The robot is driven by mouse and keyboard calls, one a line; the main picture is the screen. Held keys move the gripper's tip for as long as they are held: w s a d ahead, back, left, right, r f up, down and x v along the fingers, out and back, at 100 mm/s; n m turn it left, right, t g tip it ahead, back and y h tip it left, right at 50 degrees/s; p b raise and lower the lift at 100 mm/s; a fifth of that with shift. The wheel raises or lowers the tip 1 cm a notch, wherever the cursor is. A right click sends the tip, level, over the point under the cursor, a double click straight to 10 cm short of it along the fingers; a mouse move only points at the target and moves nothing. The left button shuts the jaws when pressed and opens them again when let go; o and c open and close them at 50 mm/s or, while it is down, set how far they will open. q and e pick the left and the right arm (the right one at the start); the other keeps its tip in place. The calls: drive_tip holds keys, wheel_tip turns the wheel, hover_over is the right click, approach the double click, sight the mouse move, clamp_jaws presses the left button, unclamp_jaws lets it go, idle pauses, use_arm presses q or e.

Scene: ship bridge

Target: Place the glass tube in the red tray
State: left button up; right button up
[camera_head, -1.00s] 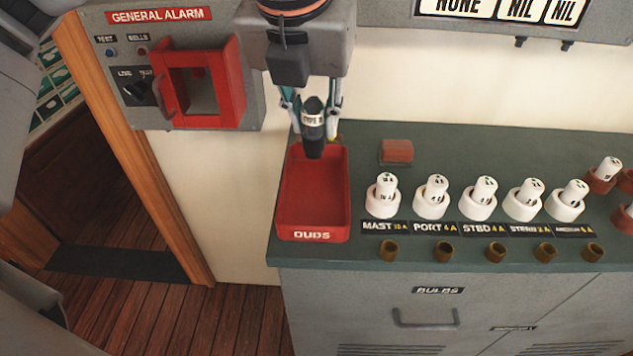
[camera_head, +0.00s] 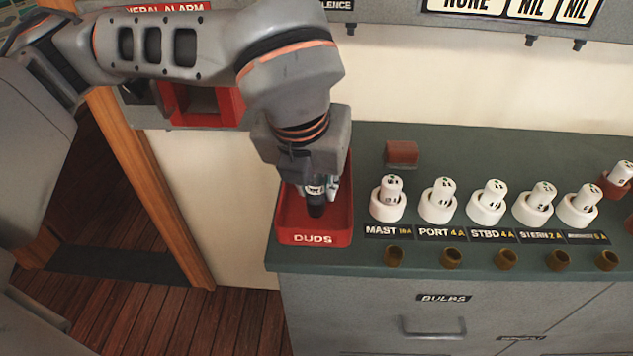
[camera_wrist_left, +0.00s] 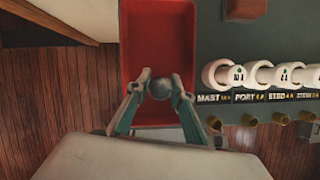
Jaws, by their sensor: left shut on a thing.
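The red tray (camera_head: 345,235), marked DUDS, sits at the left end of the green counter. It also fills the upper middle of the left wrist view (camera_wrist_left: 157,35). My left gripper (camera_head: 317,188) points down over the tray and is shut on the glass tube (camera_head: 316,208), a dark tube with a pale label band. The tube is upright, with its lower end inside the tray outline; I cannot tell if it touches the tray floor. In the left wrist view, the two fingertips (camera_wrist_left: 163,87) grip the tube's round end (camera_wrist_left: 161,89). My right gripper is not in view.
White sockets (camera_head: 388,207) with white plugs stand in a row right of the tray, with small brown rings (camera_head: 451,258) in front. A small red-brown block (camera_head: 402,153) lies behind them. The red alarm box (camera_head: 205,105) is on the wall behind my arm.

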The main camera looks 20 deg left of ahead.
use_arm(q)
drive_tip(key=o, duration=1.1)
drive_tip(key=shift+f, duration=0.1)
drive_tip(key=shift+c, duration=0.2)
drive_tip(key=shift+r, duration=0.4)
drive_tip(key=p+v, duration=0.1)
drive_tip(key=v, duration=1)
drive_tip(key=shift+s+r, duration=0.25)
